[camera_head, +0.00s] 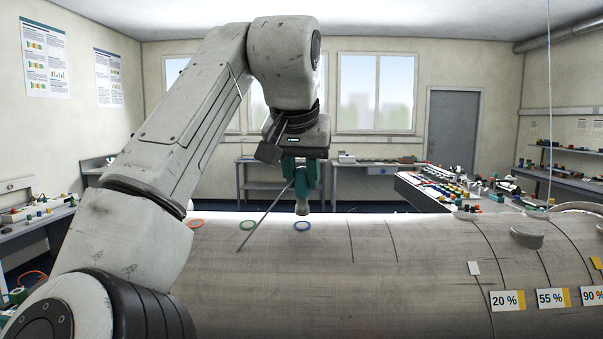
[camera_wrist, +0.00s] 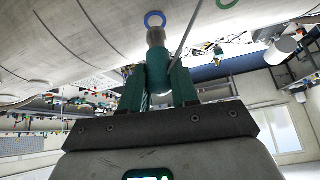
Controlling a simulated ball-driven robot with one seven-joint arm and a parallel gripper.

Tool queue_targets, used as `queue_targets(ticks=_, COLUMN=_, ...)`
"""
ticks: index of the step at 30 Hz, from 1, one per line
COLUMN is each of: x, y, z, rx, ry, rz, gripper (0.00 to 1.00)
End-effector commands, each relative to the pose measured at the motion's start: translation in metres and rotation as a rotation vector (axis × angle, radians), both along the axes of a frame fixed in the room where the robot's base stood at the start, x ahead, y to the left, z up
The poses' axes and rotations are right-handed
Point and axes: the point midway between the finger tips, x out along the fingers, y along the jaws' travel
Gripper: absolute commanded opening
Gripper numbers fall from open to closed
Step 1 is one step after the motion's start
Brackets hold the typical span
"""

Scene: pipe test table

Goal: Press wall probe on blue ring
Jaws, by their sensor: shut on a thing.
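The blue ring (camera_head: 302,221) is a flat mark on top of the big grey pipe (camera_head: 330,285). My gripper (camera_head: 304,184) has teal fingers and is shut on the wall probe (camera_head: 302,208), which points down above the ring. In the head view a small gap shows between the probe's pale tip and the ring. In the wrist view the probe (camera_wrist: 157,62) has a grey tip and teal body. Its tip lies just short of the blue ring (camera_wrist: 147,20) there, and the true distance is hard to judge.
A green ring (camera_head: 241,223) and an orange ring (camera_head: 196,219) lie left of the blue one. A thin grey rod (camera_head: 262,222) slants past the gripper towards the pipe near the green ring. Signs (camera_head: 508,300) and raised discs (camera_head: 527,236) are on the pipe's right side.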

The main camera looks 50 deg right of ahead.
Motion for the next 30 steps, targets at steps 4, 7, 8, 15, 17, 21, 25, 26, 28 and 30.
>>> queue_targets(ticks=4, x=0.0, y=0.0, z=-0.001, rx=0.0, ry=0.0, rz=0.0, gripper=0.0)
queue_targets(ticks=7, x=0.0, y=0.0, z=-0.002, rx=0.0, ry=0.0, rz=0.0, gripper=0.0)
queue_targets(ticks=8, x=0.0, y=0.0, z=-0.003, rx=0.0, ry=0.0, rz=0.0, gripper=0.0)
queue_targets(ticks=15, x=0.001, y=-0.001, z=-0.007, rx=0.0, ry=-0.001, rz=0.001, gripper=0.0)
queue_targets(ticks=17, x=0.001, y=-0.001, z=-0.008, rx=0.0, ry=0.0, rz=0.0, gripper=0.0)
queue_targets(ticks=21, x=0.001, y=-0.002, z=-0.011, rx=0.0, ry=0.0, rz=0.0, gripper=0.0)
queue_targets(ticks=25, x=0.002, y=-0.002, z=-0.013, rx=0.0, ry=0.0, rz=0.0, gripper=0.0)
queue_targets(ticks=26, x=0.002, y=-0.002, z=-0.014, rx=0.0, ry=0.0, rz=0.0, gripper=0.0)
queue_targets(ticks=28, x=0.002, y=-0.002, z=-0.015, rx=0.0, ry=0.0, rz=0.0, gripper=0.0)
queue_targets(ticks=30, x=0.002, y=-0.002, z=-0.016, rx=0.0, ry=0.001, rz=-0.001, gripper=0.0)
